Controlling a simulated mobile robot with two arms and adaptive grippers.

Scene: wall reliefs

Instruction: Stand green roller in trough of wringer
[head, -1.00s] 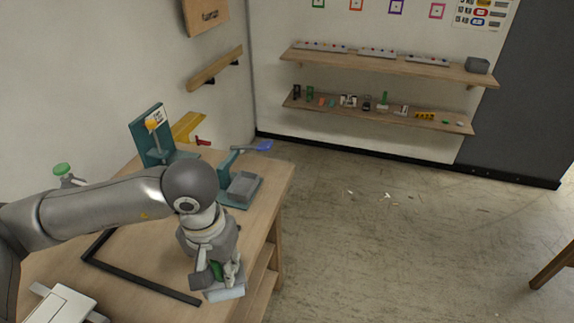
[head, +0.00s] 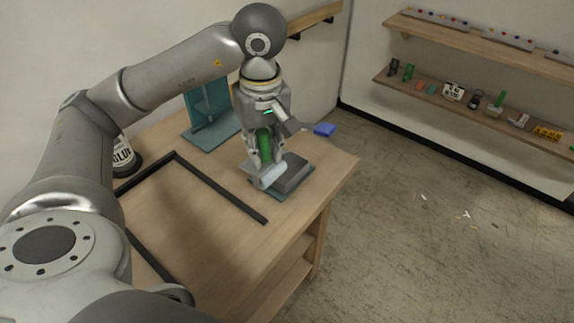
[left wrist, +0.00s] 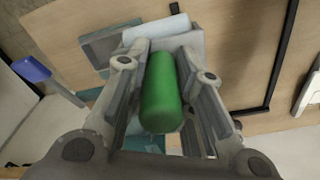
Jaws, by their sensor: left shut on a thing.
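My left gripper (head: 266,150) points down and is shut on the green roller (head: 264,139), around its green handle. The handle also shows between the fingers in the left wrist view (left wrist: 162,92). The roller's pale head (head: 271,176) lies crosswise below the fingertips. The wringer has a grey trough (head: 294,174) on a teal base (head: 283,196). The pale head is at the trough's near left side; I cannot tell whether they touch. The trough (left wrist: 98,47) is partly hidden behind the roller in the left wrist view. My right gripper is not in view.
A teal stand (head: 207,103) is behind the wringer at the left. A blue lever end (head: 324,130) sticks out beyond the trough. A black frame (head: 222,189) lies on the wooden table (head: 220,225). A dark container (head: 124,158) stands at the left.

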